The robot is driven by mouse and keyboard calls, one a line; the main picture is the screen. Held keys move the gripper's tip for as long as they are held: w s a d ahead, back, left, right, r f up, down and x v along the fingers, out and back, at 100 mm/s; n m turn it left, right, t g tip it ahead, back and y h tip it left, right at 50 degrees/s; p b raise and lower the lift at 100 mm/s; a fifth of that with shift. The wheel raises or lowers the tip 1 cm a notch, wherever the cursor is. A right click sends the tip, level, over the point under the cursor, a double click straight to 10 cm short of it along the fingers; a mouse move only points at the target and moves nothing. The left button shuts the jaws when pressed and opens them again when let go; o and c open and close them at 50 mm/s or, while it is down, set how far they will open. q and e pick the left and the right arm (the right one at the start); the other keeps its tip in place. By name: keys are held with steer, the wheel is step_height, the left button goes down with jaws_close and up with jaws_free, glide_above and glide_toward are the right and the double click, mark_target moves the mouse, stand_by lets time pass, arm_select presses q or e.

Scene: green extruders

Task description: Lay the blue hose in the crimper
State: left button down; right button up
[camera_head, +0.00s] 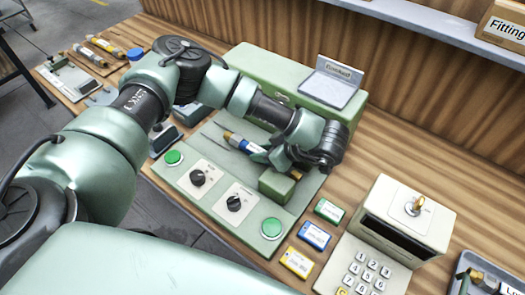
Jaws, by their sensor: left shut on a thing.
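The crimper (205,190) is a sage-green machine on the wooden bench, with black knobs and green buttons on its front panel. The blue hose (254,148), with a brass-coloured part and a thin tip at its left end, lies slantwise low over the crimper's bed, behind the knobs. My left gripper (277,160) is shut on the hose near its right part; the fingers are small and partly hidden by my wrist. A green block (277,186) of the crimper is just in front of the gripper. Whether the hose touches the bed is unclear. My right gripper is out of view.
Green, blue and yellow labelled boxes (313,236) lie right of the crimper, beside a keypad box (408,218). A tray (480,275) of fittings is at the lower right. A board with hoses (100,55) is at the far left. A shelf (430,20) overhangs the back.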

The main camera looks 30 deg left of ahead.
arm_select(q)
steer(key=c, duration=1.6)
jaws_free()
steer(key=shift+f, duration=0.15)
steer(key=o, duration=0.5)
steer(key=shift+c, duration=0.2)
steer(key=shift+d+r, duration=0.1)
steer(key=shift+r, duration=0.25)
steer(key=b+v, duration=0.1)
steer(key=v, duration=1)
steer(key=shift+s+d+r, duration=0.1)
steer(key=shift+d+r, duration=0.1)
steer(key=shift+r, duration=0.05)
